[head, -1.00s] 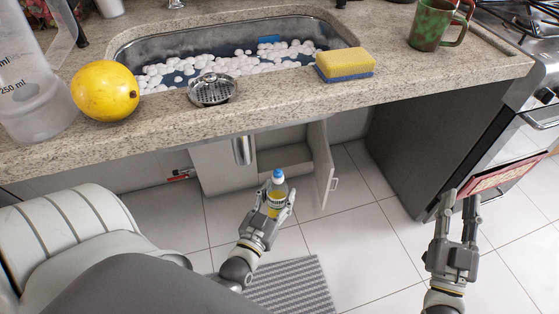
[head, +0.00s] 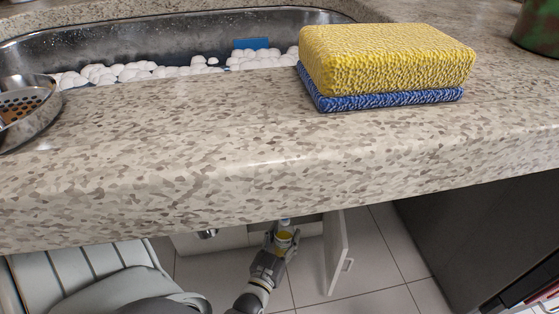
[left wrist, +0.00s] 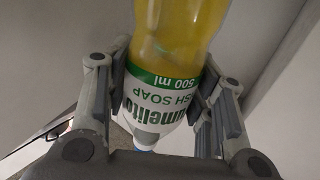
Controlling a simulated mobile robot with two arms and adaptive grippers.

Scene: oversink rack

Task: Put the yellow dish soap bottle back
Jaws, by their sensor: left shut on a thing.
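The yellow dish soap bottle (head: 285,239) is below the counter's front edge in the head view, at the open under-sink cabinet. My left gripper (head: 277,242) is shut on the bottle. In the left wrist view the bottle (left wrist: 180,50) fills the middle, with yellow liquid and a green and white label that reads upside down. The fingers of my left gripper (left wrist: 160,110) stand on both sides of it. I cannot tell whether the bottle touches the cabinet floor. My right gripper is out of view.
The cabinet door (head: 336,252) stands open just right of the bottle. The stone counter (head: 180,170) overhangs above. On it lie a yellow and blue sponge (head: 385,60) and a metal strainer (head: 22,108), by the sink with white foam. Tiled floor (head: 385,250) is clear right of the door.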

